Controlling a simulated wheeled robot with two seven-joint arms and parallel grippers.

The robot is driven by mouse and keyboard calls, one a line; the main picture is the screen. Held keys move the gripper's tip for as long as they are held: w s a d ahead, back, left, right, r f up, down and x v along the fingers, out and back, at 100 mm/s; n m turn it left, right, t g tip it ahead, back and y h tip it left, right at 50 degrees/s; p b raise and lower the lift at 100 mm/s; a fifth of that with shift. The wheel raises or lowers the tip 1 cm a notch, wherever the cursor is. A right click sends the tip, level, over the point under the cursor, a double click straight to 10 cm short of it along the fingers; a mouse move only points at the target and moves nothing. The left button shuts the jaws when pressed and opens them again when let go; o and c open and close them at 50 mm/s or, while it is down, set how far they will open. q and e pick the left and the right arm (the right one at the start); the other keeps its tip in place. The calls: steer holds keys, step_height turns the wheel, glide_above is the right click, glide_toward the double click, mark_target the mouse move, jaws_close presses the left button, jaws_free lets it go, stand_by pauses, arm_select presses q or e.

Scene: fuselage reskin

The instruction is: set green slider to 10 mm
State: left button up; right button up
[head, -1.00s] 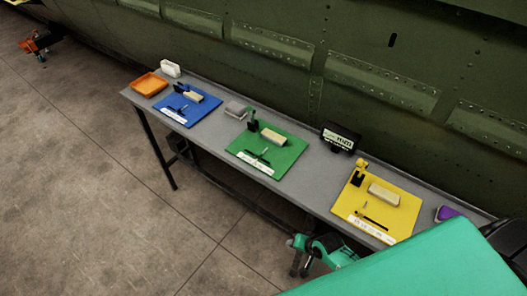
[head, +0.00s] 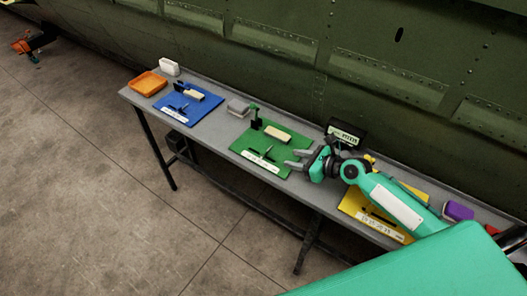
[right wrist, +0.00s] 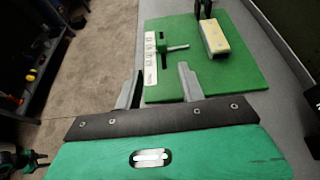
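The green board (head: 285,158) lies on the grey bench and also fills the upper middle of the right wrist view (right wrist: 215,78). On it are a small green slider (right wrist: 161,43) with a light pin pointing right, and a white scale strip (right wrist: 151,62) beside it. The scale marks are too small to read. My right gripper (head: 293,160) is open and empty at the board's right edge. In the right wrist view its fingertips (right wrist: 159,78) are spread, apart from the slider. A teal and black part, maybe my left gripper (right wrist: 20,158), shows at the lower left.
A cream block (right wrist: 216,40) and a dark upright bracket (right wrist: 205,10) stand on the green board. The blue board (head: 190,105) is left; the yellow board (head: 360,207) is partly hidden by my right arm. A black display (head: 346,133) stands behind my gripper.

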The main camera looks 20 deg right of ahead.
mark_target(264, 152)
steer(key=shift+w+a, duration=0.15)
steer(key=shift+w, duration=0.3)
steer(key=p+x, duration=0.1)
steer(key=x, duration=1.2)
steer(key=shift+s, duration=0.1)
steer(key=shift+c, duration=0.2)
jaws_close()
